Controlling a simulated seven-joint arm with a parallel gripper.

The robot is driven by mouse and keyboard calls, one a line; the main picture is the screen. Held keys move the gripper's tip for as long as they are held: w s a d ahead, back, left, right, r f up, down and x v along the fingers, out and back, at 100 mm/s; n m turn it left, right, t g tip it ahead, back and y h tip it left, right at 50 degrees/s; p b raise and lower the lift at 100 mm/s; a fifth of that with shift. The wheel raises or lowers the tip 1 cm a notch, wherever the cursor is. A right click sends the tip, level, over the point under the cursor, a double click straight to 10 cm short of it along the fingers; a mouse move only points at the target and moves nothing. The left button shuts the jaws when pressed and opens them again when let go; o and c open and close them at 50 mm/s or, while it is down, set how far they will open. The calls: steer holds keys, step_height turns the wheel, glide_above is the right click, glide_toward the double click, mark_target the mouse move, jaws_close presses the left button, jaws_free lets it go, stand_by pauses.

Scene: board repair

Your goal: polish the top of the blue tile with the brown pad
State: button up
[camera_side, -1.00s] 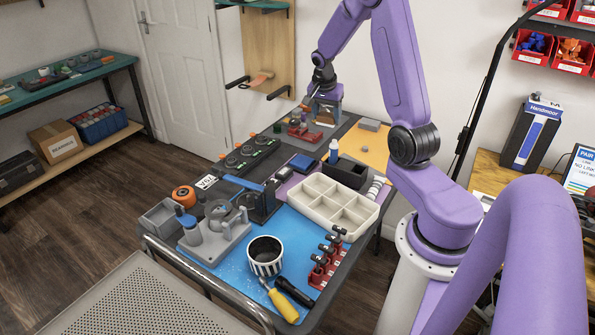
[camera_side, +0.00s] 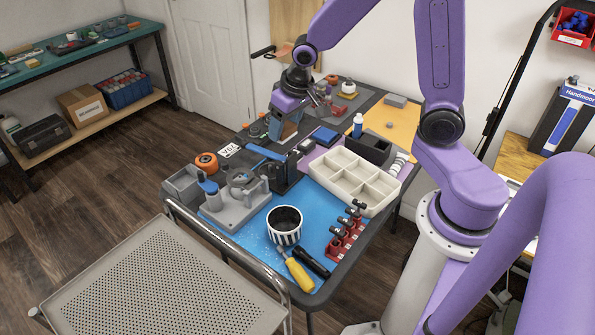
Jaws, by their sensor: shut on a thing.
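My gripper (camera_side: 286,122) is above the back left part of the table, pointing down. It is shut on a small brown piece, the brown pad (camera_side: 289,116), which is mostly hidden by the fingers. The blue tile (camera_side: 325,135) is a dark blue flat square lying to the right of my gripper, behind the white divided tray. My gripper is apart from the tile. The exact height of the pad over the table cannot be told.
A white divided tray (camera_side: 347,187), a dark box (camera_side: 370,148) and a white bottle (camera_side: 358,126) stand near the tile. A grey clamp fixture (camera_side: 238,208), a striped cup (camera_side: 284,237) and a yellow-handled tool (camera_side: 298,274) are toward the front. An orange roll (camera_side: 206,161) lies at left.

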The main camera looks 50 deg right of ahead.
steer(key=shift+w+d+f, duration=0.1)
steer(key=shift+w, duration=0.2)
steer(key=w+d+f+m+h, duration=0.1)
steer(key=w+d+f+m, duration=0.2)
steer(key=w+d+m, duration=0.35)
steer(key=m+g+h, duration=0.2)
steer(key=m, duration=0.6)
glide_above(324, 138)
steer(key=w+a, duration=0.3)
steer(key=w, duration=0.1)
step_height(324, 138, down, 7)
steer(key=s+d+f+m+g, duration=0.2)
steer(key=s+d+f+m, duration=0.15)
steer(key=d, duration=0.55)
steer(key=shift+w+d+f, duration=0.1)
steer(key=shift+w+f, duration=0.05)
steer(key=shift+f, duration=1.45)
steer(key=shift+w+f, duration=0.1)
steer(key=shift+f, duration=2.35)
steer(key=shift+a, duration=3.7)
steer(key=shift+d, duration=3.85)
steer(key=shift+s+a, duration=0.35)
steer(key=shift+a, duration=3.4)
steer(key=shift+d, duration=3.7)
step_height(324, 138, up, 8)
